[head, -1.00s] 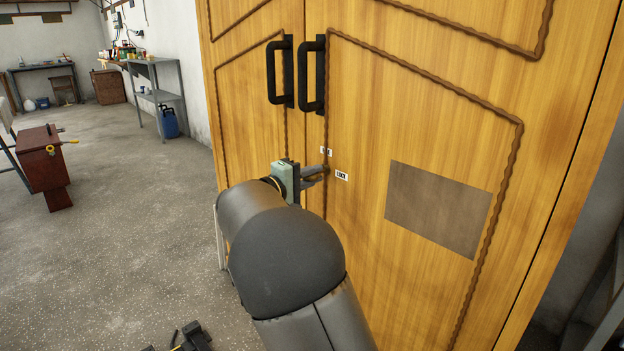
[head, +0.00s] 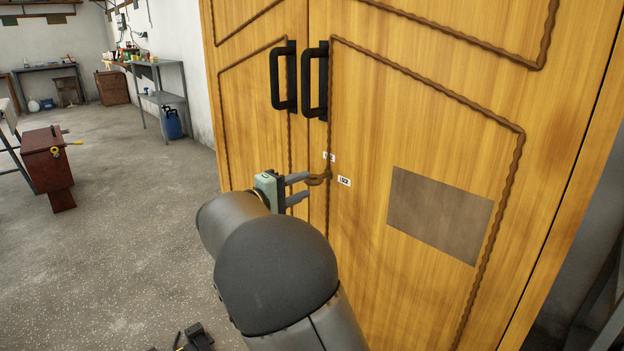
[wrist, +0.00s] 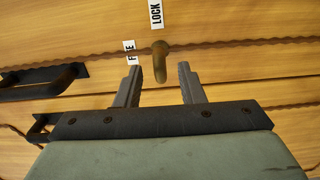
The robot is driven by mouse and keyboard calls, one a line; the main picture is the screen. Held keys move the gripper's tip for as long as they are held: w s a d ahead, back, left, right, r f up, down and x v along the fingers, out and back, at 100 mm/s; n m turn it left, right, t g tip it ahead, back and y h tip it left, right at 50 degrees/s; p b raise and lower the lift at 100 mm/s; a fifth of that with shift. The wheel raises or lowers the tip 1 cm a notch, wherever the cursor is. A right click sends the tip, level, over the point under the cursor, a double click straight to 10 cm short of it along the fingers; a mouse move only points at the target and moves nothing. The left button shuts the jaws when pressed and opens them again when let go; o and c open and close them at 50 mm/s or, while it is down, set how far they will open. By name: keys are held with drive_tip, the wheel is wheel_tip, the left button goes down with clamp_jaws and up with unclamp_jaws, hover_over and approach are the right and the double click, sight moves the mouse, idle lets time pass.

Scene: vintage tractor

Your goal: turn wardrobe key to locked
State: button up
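The brass-coloured key (head: 318,179) sticks out of the wardrobe's (head: 450,120) right door near the gap between the doors. A LOCK label (head: 344,181) is to its right and a FREE label (head: 328,156) is above it. My gripper (head: 303,187) is open, just left of the key. In the wrist view, the key (wrist: 160,62) lies between the lines of my two fingers (wrist: 158,70), at about fingertip level, with a gap on both sides. The LOCK label (wrist: 155,14) and the partly hidden FREE label (wrist: 129,53) also show there.
Two black door handles (head: 300,80) stand out above the key. A grey-brown panel (head: 440,215) is on the right door. A brown chest-like object (head: 47,160) and a grey shelf (head: 160,95) are at left, with open floor between.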

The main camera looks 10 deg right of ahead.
drive_tip(key=p+v, duration=0.2)
drive_tip(key=v, duration=1)
drive_tip(key=shift+a, duration=0.25)
drive_tip(key=shift+s, duration=0.15)
drive_tip(key=s+d+r+m+g+y+p, duration=0.1)
drive_tip(key=s+d+r+g+y+p, duration=0.15)
drive_tip(key=s+d+g+p, duration=0.35)
drive_tip(key=s+d+r+m+g+y+p, duration=0.1)
drive_tip(key=s+d+r+y+p, duration=0.1)
drive_tip(key=s+d+r+p, duration=0.45)
drive_tip(key=s+d+r+m+g+y+p, duration=0.1)
drive_tip(key=s+r+m+y+p, duration=0.1)
drive_tip(key=s+y+p, duration=0.3)
drive_tip(key=s+r+m+g+y+p, duration=0.1)
drive_tip(key=s+r+y+p, duration=0.3)
drive_tip(key=s+p, duration=0.9)
drive_tip(key=shift+s+d+m+y, duration=0.4)
drive_tip(key=shift+s+y, duration=0.2)
drive_tip(key=shift+y, duration=0.35)
